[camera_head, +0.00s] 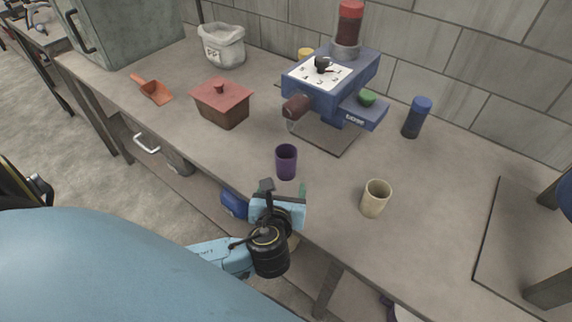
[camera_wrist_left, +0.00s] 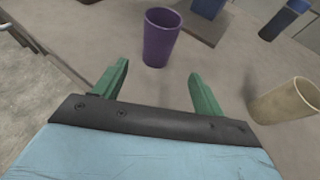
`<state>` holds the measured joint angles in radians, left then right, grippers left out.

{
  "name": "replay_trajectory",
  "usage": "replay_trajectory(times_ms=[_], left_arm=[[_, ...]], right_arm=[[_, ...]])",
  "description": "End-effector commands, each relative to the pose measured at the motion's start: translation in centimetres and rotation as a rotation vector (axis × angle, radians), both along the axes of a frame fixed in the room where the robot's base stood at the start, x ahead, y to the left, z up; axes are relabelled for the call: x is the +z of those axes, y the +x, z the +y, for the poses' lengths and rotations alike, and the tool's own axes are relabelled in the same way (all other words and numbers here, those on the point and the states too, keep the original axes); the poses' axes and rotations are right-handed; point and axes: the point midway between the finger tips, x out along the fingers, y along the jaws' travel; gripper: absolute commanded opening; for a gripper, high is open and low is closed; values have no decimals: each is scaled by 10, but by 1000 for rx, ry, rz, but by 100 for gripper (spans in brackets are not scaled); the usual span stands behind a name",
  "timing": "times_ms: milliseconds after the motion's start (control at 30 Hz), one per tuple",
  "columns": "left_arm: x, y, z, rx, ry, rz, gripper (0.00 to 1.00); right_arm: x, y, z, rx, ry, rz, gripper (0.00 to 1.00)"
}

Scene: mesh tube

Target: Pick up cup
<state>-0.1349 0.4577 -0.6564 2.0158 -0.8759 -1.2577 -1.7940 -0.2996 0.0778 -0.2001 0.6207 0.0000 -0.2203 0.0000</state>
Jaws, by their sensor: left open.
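A purple cup (camera_head: 286,162) stands upright near the front edge of the counter, below the blue coffee machine. A beige cup (camera_head: 375,198) stands upright to its right. My left gripper (camera_head: 284,187) is open and empty at the counter's front edge, just short of the purple cup. In the left wrist view, the purple cup (camera_wrist_left: 161,37) is ahead of and between the two green fingers (camera_wrist_left: 157,88), apart from them. The beige cup (camera_wrist_left: 287,100) is outside the fingers, to the right. My right gripper is not in view.
A blue coffee machine (camera_head: 330,84) stands behind the purple cup. A reddish lidded box (camera_head: 221,105), an orange scoop (camera_head: 153,89) and a white bin (camera_head: 222,48) are to the left. A blue cylinder (camera_head: 416,117) is at back right. The counter (camera_head: 440,190) right of the beige cup is clear.

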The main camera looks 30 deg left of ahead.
Motion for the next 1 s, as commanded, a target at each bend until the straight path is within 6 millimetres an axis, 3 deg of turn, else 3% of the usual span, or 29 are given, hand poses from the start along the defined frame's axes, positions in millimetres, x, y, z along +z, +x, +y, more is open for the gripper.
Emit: replay_trajectory(times_ms=[233, 467, 800, 1000], left_arm=[[-19, 39, 20, 3, -3, -1, 70], [-25, 53, 28, 4, -5, 0, 70], [-43, 88, 48, 3, -6, 0, 70], [-44, 91, 50, 3, -8, 1, 70]], right_arm=[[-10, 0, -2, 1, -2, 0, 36], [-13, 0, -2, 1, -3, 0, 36], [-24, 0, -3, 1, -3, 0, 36], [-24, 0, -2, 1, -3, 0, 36]])
